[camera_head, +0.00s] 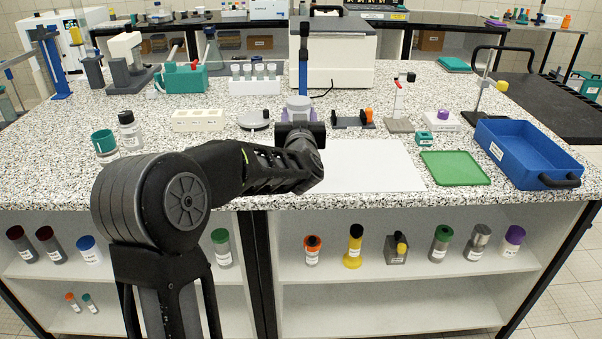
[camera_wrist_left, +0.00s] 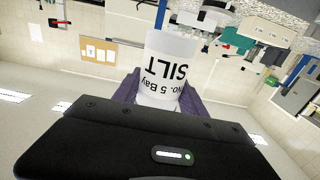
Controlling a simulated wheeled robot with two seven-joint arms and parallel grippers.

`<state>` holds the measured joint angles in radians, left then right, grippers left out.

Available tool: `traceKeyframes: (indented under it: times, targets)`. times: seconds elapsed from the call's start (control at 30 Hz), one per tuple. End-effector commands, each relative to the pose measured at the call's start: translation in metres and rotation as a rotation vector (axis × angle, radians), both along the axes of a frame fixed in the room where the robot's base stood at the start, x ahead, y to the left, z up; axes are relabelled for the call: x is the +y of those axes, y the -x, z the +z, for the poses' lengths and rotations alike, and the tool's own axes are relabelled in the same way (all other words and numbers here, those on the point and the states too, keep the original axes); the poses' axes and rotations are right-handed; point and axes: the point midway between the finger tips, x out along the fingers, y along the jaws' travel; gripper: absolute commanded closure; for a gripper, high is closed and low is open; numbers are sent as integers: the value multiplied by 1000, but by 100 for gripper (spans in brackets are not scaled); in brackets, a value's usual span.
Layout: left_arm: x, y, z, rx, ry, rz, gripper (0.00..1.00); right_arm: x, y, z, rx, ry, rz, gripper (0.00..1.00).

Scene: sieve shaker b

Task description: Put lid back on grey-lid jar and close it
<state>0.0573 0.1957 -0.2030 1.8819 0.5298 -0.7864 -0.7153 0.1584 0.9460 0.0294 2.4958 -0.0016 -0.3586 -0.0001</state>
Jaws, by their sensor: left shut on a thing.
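My left gripper (camera_head: 299,110) reaches over the back middle of the white sheet, seen from behind. In the left wrist view its purple fingers (camera_wrist_left: 187,100) are shut on a whitish labelled jar (camera_wrist_left: 165,65). The label reads "SILT" and "No. 5 Bay", upside down in that view. In the head view my gripper and arm hide most of the jar, and I cannot tell whether it has a lid. A flat round grey piece (camera_head: 254,121) lies on the counter just left of the gripper; I cannot tell whether it is the lid. My right gripper is not in view.
A green mat (camera_head: 455,168) and blue tray (camera_head: 530,150) lie further right. Several lidded jars stand on the shelf below.

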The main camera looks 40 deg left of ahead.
Motion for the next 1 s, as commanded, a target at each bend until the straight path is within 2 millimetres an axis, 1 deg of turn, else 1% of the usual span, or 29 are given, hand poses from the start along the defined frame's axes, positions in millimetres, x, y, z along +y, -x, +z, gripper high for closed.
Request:
traceKeyframes:
  times: [0.3,0.37,0.6,0.7,0.8,1.0]
  targets:
    - [-1,0,-3,0,2,-2,100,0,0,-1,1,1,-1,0]
    - [-1,0,-8,2,1,-1,100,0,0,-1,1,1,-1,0]
    - [-2,0,-48,4,2,-2,100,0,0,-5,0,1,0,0]
    - [-1,0,-60,2,1,-2,100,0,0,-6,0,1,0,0]
    - [-2,0,-63,0,1,-3,100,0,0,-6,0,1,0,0]
    - [-2,0,-63,-1,2,-3,100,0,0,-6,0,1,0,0]
